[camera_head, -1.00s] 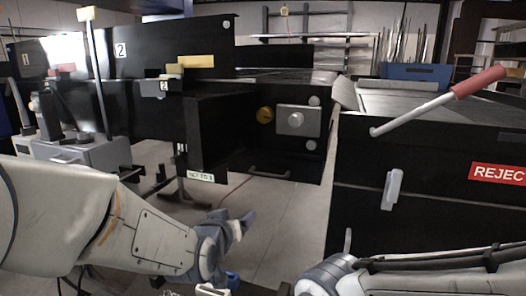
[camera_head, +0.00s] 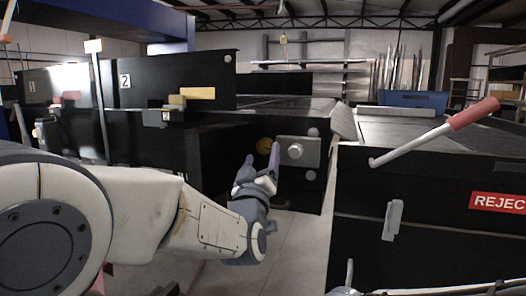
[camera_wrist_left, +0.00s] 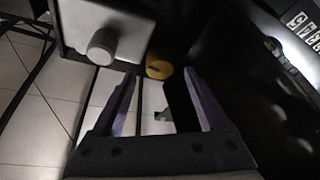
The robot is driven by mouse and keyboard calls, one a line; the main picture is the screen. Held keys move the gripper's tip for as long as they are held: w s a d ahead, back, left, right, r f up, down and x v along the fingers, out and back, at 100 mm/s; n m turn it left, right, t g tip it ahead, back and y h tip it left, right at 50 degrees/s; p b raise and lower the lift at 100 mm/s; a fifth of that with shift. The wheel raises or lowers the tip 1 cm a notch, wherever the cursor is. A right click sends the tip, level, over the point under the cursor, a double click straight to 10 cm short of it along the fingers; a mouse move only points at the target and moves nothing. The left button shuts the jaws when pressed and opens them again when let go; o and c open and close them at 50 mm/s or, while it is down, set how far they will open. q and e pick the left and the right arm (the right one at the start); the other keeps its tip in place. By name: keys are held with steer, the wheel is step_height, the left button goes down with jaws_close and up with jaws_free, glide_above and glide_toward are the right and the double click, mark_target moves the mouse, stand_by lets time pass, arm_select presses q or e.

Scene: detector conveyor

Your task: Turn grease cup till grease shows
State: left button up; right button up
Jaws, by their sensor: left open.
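The grease cup looks to be a round yellow-brass cap (camera_head: 264,145) on the dark conveyor end panel, left of a grey box with a round knob (camera_head: 297,151). My left gripper (camera_head: 262,152) is open and empty, with its fingers pointing at the panel; they partly cover the cap in the head view. In the left wrist view the cap (camera_wrist_left: 159,69) shows a dark slot-like mark and appears between the two fingertips (camera_wrist_left: 159,73). The gap between fingertips and cap is hard to judge; no contact is clear. No grease can be made out.
The grey box (camera_wrist_left: 105,30) lies close beside the left finger in the wrist view. A red-handled lever (camera_head: 435,132) sticks out from the black reject cabinet (camera_head: 440,225) at right. Open tiled floor (camera_head: 295,250) lies below the panel.

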arm_select(q)
steer(key=shift+x, duration=1.1)
jaws_close()
steer(key=shift+f+m+h+b, duration=0.2)
steer(key=shift+m+h+b, duration=0.2)
steer(key=shift+m+b, duration=0.4)
steer(key=m+h+b, duration=0.1)
steer(key=m, duration=0.1)
steer(key=m+h+b, duration=0.1)
steer(key=m+b, duration=0.1)
steer(key=shift+a+f+m, duration=0.1)
steer(key=shift+a+m, duration=0.1)
steer(key=shift+m, duration=0.1)
steer(key=m+h+b, duration=0.1)
steer(key=m+h, duration=0.1)
steer(key=m, duration=0.1)
steer(key=shift+a+g+b, duration=0.1)
steer(key=shift+g+b, duration=0.3)
steer(key=shift+m+g+h+b, duration=0.4)
steer(key=shift+m+h, duration=0.5)
steer(key=shift+m, duration=0.9)
